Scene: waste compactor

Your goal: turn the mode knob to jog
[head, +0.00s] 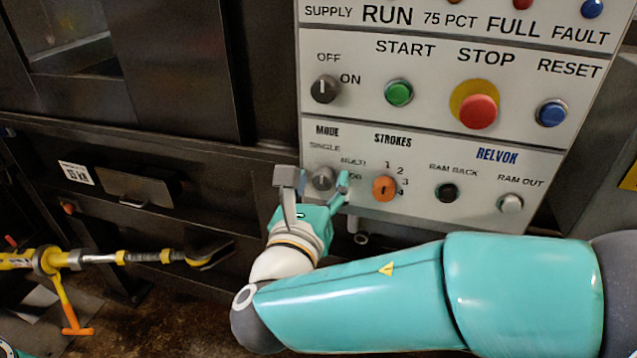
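The mode knob (323,178) is a small grey knob at the lower left of the light control panel (440,240), under the word MODE. Its labels read SINGLE at upper left and MULTI at upper right; a third label at right is partly hidden behind a fingertip, with "OG" showing. My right gripper (317,184) is open, with one finger to the left of the knob and one to the right. Gaps show on both sides, but I cannot tell its depth from the panel. The knob's pointer direction is not clear. My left gripper is not in view.
An orange strokes knob (384,188) sits just right of the right fingertip. A black RAM BACK button (446,193) and a red STOP button (478,111) are further right. A yellow bar with an orange handle (77,331) is at lower left.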

